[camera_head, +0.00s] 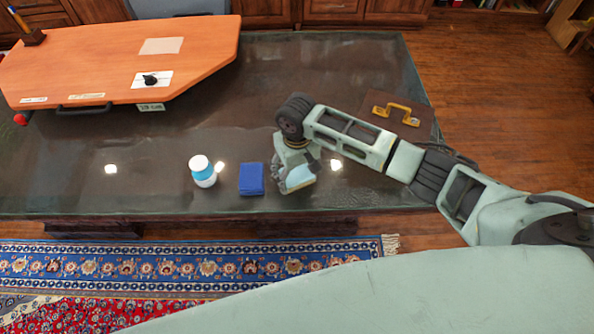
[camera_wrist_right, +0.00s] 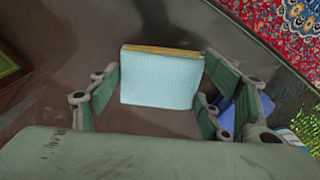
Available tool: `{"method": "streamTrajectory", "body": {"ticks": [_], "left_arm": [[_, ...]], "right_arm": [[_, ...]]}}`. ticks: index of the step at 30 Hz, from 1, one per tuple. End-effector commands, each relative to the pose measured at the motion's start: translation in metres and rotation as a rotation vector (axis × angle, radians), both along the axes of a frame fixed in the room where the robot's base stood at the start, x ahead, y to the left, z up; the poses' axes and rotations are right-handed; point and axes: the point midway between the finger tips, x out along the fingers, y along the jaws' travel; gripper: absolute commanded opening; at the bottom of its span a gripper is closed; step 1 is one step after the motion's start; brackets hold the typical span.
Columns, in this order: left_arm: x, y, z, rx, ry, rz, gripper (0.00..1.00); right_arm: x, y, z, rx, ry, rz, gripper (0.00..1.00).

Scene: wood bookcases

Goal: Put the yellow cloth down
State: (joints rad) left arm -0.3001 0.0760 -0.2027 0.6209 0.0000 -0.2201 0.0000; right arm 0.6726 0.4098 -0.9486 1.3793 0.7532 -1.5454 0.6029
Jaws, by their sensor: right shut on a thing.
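My right gripper (camera_head: 297,180) is low over the near edge of the dark table (camera_head: 300,90). It is shut on a folded pale blue cloth (camera_head: 299,177). In the right wrist view, this cloth (camera_wrist_right: 161,80) sits between the finger pads and shows a thin yellow-brown edge along its top. I see no fully yellow cloth. Whether the held cloth touches the table is hard to tell. A folded dark blue cloth (camera_head: 251,179) lies on the table just left of the gripper. My left gripper is not in view.
A white and blue bottle (camera_head: 203,171) stands left of the dark blue cloth. A brown case with a yellow handle (camera_head: 400,115) lies behind my right arm. An orange board (camera_head: 110,60) covers the far left. The middle of the table is clear.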

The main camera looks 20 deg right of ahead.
Motion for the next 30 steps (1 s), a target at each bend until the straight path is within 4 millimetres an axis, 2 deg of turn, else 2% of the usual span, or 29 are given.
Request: {"method": "streamTrajectory", "body": {"ticks": [10, 11, 17, 30], "left_arm": [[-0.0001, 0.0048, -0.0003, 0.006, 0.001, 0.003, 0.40], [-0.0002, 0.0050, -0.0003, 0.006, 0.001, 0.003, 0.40], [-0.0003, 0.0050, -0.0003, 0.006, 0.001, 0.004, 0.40], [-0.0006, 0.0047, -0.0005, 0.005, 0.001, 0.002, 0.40]], "right_arm": [[-0.0002, 0.0009, -0.0035, 0.002, 0.000, 0.001, 0.50], [-0.0001, 0.0008, -0.0038, 0.002, 0.000, 0.001, 0.72], [-0.0001, 0.0007, -0.0034, 0.001, -0.001, 0.001, 0.90], [0.0004, 0.0004, 0.0026, 0.001, -0.002, 0.001, 0.90]]}}
